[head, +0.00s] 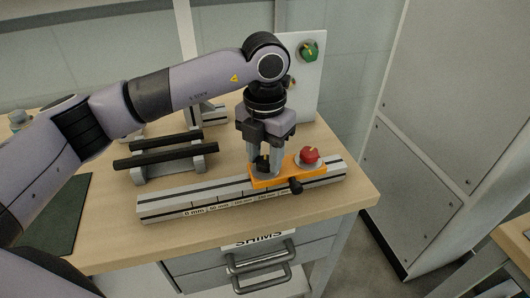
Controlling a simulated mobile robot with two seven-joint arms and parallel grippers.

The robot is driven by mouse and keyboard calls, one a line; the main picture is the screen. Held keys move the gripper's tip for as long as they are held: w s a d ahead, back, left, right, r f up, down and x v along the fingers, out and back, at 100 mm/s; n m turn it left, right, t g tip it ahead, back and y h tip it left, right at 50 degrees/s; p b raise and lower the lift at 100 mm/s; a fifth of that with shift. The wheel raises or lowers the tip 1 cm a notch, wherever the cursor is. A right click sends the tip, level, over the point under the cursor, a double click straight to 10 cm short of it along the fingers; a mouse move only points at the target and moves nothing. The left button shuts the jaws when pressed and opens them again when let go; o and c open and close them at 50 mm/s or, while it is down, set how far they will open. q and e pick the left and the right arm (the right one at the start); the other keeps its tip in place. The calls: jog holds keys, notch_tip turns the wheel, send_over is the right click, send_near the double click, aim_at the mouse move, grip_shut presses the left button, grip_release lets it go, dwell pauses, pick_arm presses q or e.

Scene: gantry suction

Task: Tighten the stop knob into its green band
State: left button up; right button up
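An orange stop block (287,177) sits on the pale graduated rail (217,197), toward its right end. A red knob (310,155) stands on a light round base at the block's right end. A black knob (296,187) sticks out of its front side. My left gripper (262,167) points down over the block's left end. Its grey fingers stand apart around a small dark part there; I cannot tell whether they touch it. I cannot make out a green band on the stop. My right gripper is not in view.
A white upright panel (312,88) with a green knob (309,51) stands behind the rail. A stand with two black bars (172,141) is to its left. A dark green mat (58,220) lies far left. The table's right edge is close to the rail.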

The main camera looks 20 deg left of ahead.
pick_arm(q)
jog(key=shift+f+m+b, duration=0.15)
jog(key=shift+m+b, duration=0.9)
jog(key=shift+m, duration=0.15)
jog(key=m+b, duration=0.1)
jog(key=m, duration=0.1)
jog(key=shift+m, duration=0.3)
jog(key=shift+r, duration=0.2)
jog(key=o, duration=1.1)
jog(key=shift+c, duration=0.2)
